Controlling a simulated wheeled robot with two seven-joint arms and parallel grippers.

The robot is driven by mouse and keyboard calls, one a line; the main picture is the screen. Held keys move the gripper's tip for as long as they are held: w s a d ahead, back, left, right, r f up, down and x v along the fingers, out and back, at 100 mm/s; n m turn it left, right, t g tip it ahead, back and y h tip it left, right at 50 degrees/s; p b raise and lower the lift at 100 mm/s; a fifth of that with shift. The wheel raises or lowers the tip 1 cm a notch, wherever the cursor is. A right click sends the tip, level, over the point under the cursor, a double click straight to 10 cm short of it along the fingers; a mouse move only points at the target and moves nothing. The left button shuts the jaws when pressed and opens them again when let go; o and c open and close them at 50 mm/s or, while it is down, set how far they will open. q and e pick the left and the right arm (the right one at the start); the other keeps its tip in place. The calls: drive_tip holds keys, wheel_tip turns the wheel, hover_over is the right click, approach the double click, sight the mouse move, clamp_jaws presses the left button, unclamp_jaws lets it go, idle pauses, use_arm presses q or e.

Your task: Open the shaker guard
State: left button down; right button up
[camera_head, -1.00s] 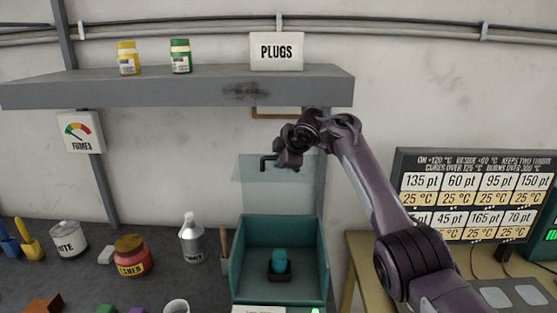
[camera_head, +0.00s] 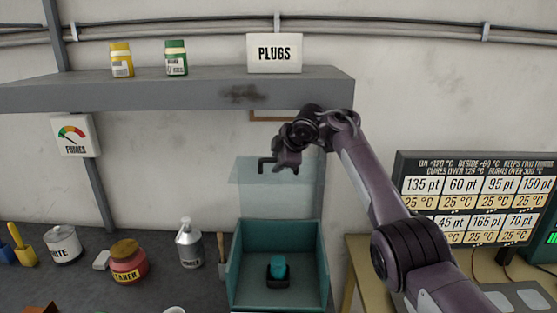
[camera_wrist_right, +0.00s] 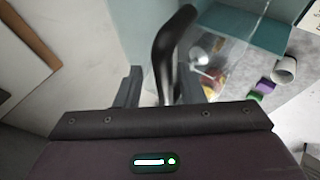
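The shaker is a teal open-topped box (camera_head: 236,268) on the bench, with a teal-capped item (camera_head: 278,265) in a dark holder inside. Its clear guard (camera_head: 250,176) stands raised above the back of the box. The guard's dark bent handle (camera_head: 263,166) is at the panel's upper part. My right gripper (camera_head: 284,168) is at this handle. In the right wrist view the handle (camera_wrist_right: 167,50) stands between the two fingers of the right gripper (camera_wrist_right: 160,88), with gaps visible beside it, so the fingers look open around it. My left gripper is out of view.
A grey shelf (camera_head: 150,92) with two jars and a PLUGS sign (camera_head: 274,54) hangs above. A spray bottle (camera_head: 189,245) and a red jar (camera_head: 128,265) stand left of the box. A sign board (camera_head: 475,195) is at the right.

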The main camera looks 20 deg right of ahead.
drive_tip(key=shift+f, duration=0.1)
drive_tip(key=shift+s+b, duration=0.1)
drive_tip(key=shift+b, duration=0.25)
drive_tip(key=shift+b+v, duration=0.8)
drive_tip(key=shift+b, duration=0.25)
drive_tip(key=s, duration=0.1)
drive_tip(key=s+d+b, duration=0.1)
drive_tip(key=s+b, duration=0.1)
drive_tip(key=s, duration=0.1)
drive_tip(key=shift+d+r, duration=0.2)
drive_tip(key=shift+r, duration=0.15)
drive_tip(key=shift+s+a+r, duration=0.25)
drive_tip(key=shift+r, duration=0.25)
drive_tip(key=s+d, duration=0.3)
drive_tip(key=s, duration=0.4)
drive_tip(key=shift+s+f, duration=0.25)
drive_tip(key=shift+s, duration=0.15)
